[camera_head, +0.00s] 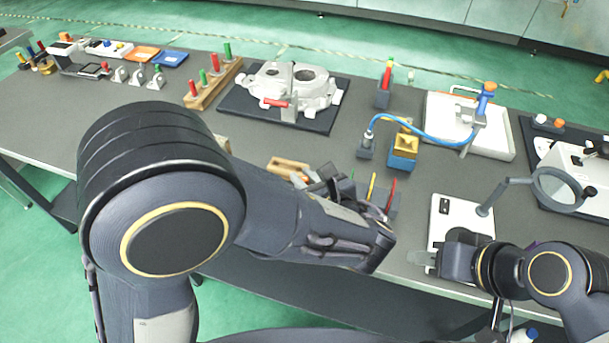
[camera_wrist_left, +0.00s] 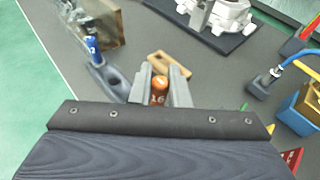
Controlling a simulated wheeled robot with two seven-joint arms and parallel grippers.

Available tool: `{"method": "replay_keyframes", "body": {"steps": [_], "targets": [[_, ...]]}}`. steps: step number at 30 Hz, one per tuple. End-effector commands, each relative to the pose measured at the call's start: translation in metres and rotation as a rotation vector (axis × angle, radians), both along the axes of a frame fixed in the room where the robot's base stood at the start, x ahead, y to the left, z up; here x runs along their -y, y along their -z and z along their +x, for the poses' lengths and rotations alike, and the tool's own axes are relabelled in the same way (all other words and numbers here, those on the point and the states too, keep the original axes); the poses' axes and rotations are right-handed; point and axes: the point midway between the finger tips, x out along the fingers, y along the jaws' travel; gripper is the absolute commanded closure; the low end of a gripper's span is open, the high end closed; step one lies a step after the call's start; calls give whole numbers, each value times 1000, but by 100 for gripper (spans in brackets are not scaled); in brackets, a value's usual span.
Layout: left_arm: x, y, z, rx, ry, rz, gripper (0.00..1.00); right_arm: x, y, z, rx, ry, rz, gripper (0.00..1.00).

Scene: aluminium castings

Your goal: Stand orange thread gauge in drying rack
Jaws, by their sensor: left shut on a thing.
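The orange thread gauge (camera_wrist_left: 160,86), marked 16, is between the two grey fingers of my left gripper (camera_wrist_left: 161,94) in the left wrist view. In the head view a bit of its orange (camera_head: 298,178) shows at my left gripper (camera_head: 305,180), mostly hidden by my arm. A small wooden piece (camera_wrist_left: 169,66) lies just beyond the fingertips. A wooden rack (camera_head: 212,88) with red and green handled pieces stands at the back; I cannot tell whether it is the drying rack. My right gripper (camera_head: 424,258) is by the white plate; its opening is unclear.
A blue piece (camera_wrist_left: 93,46) stands in a dark grey holder (camera_wrist_left: 112,80), left of my left gripper, near a wooden block (camera_wrist_left: 108,22). A grey casting (camera_head: 290,90) lies on a black mat. Upright green, yellow and red tools (camera_head: 373,187) stand right of my left gripper.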

Motion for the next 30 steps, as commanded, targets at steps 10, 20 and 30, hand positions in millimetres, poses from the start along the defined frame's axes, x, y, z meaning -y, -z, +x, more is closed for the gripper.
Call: {"method": "replay_keyframes", "body": {"steps": [10, 20, 30], "targets": [[0, 12, 0, 0, 0, 1, 100, 0, 10, 0, 0, 0, 0, 64], [0, 12, 0, 0, 0, 1, 100, 0, 9, 0, 0, 0, 0, 64], [0, 12, 0, 0, 0, 1, 100, 0, 9, 0, 0, 0, 0, 64]]}}
